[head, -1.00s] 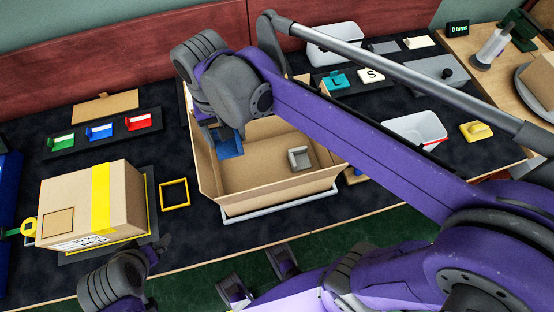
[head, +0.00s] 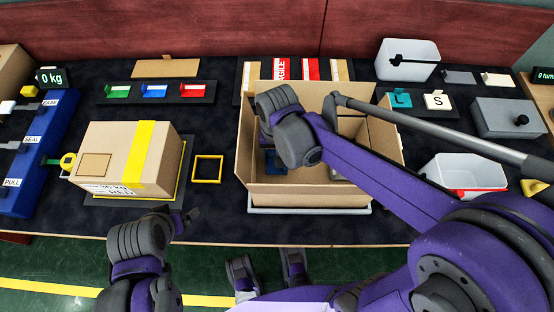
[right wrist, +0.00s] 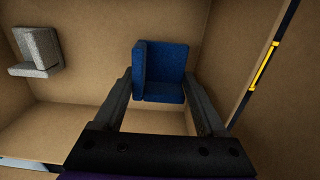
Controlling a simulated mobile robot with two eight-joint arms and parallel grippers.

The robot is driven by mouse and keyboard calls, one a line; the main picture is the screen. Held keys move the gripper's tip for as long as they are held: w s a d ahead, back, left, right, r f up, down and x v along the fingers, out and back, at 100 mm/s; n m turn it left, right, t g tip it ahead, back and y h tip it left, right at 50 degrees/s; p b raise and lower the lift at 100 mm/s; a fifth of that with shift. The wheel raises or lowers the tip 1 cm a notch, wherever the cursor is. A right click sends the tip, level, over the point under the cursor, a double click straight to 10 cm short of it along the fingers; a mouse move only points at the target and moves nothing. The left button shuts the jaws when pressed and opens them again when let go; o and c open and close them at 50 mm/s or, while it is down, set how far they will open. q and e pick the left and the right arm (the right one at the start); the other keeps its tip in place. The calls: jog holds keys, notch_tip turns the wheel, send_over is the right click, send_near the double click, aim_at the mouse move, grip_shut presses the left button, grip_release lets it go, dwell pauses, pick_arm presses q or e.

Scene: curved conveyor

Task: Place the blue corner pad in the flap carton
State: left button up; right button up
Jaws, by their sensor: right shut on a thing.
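The open flap carton (head: 362,190) stands right of centre in the head view. My right gripper (right wrist: 160,82) reaches down into it. Its fingers are shut on the blue corner pad (right wrist: 163,70), as the right wrist view shows; only a bit of the pad shows in the head view (head: 271,162), beside the gripper. Whether the pad touches the carton floor is unclear. A grey corner pad (right wrist: 37,48) is in the carton, to the left of the blue one in the right wrist view. My left gripper (head: 184,221) is near the table's front edge, away from the carton; its fingers are unclear.
A closed, yellow-taped box (head: 112,165) and a yellow square frame (head: 207,182) are left of the carton. Green, blue and red trays (head: 155,91) lie behind them. White bins (head: 408,60) and L and S blocks (head: 437,101) are at the right.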

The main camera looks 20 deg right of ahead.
pick_arm(q)
jog(key=shift+f, duration=0.3)
pick_arm(e)
jog(key=shift+f, duration=1.4)
pick_arm(q)
jog(key=shift+f+b, duration=0.15)
jog(key=shift+b, duration=0.15)
pick_arm(e)
jog(key=shift+f, duration=0.2)
jog(key=o, duration=1.2)
jog(key=shift+c, duration=0.2)
jog(key=shift+r, duration=0.1)
pick_arm(q)
jog(key=shift+r, duration=0.25)
pick_arm(e)
jog(key=shift+r, duration=0.3)
pick_arm(q)
notch_tip(320, 180, up, 2)
jog(key=shift+w+p, duration=0.1)
jog(key=shift+p, duration=1.1)
pick_arm(e)
notch_tip(320, 180, up, 12)
jog(key=shift+f, duration=0.15)
